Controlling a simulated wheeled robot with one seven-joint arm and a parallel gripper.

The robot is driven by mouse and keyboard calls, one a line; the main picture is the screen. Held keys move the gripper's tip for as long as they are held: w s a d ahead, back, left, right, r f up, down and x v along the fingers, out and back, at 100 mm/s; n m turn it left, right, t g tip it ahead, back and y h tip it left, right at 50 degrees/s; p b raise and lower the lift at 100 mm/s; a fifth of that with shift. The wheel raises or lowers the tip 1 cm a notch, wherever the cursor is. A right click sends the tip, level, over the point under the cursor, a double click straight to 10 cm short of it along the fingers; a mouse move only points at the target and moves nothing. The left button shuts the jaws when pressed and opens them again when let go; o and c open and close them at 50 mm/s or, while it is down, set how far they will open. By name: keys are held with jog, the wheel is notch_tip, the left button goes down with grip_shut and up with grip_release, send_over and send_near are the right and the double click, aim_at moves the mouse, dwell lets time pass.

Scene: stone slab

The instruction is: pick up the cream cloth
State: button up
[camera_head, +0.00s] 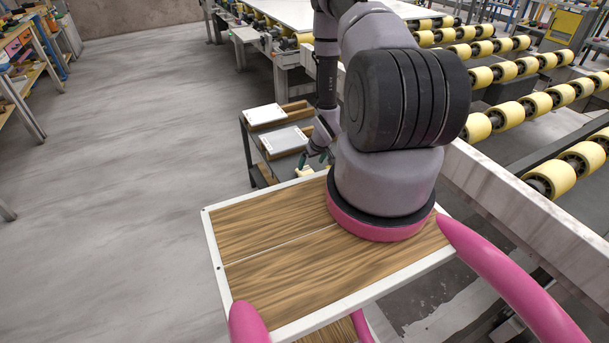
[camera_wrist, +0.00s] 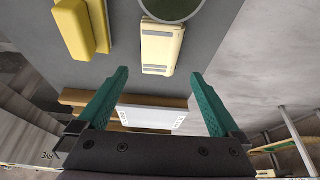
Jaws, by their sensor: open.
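The cream cloth (camera_wrist: 161,47) is a small folded pale-yellow piece with grey stripes near its ends. It lies on a grey surface (camera_wrist: 120,62) in the wrist view, just beyond my fingertips and roughly centred between them. My gripper (camera_wrist: 159,73) is open, its two green fingers wide apart with nothing between them. In the head view my gripper (camera_head: 316,158) hangs low over a dark cart behind my wooden deck. A small cream piece, likely the cloth (camera_head: 305,172), shows just below it, partly hidden by the deck edge.
A yellow block (camera_wrist: 73,28) lies left of the cloth, and a round dark thing with a pale rim (camera_wrist: 172,6) sits close beyond it. White flat boxes (camera_head: 265,114) rest on the cart (camera_head: 255,148). A roller conveyor (camera_head: 510,113) stands right; floor at left is clear.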

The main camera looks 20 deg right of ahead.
aim_at(307, 173)
jog(key=x, duration=0.8)
jog(key=shift+s+f, duration=0.15)
jog(key=shift+f, duration=0.05)
jog(key=c, duration=1.2)
jog(key=shift+r, duration=0.15)
notch_tip(307, 173, up, 10)
jog(key=shift+f, duration=0.1)
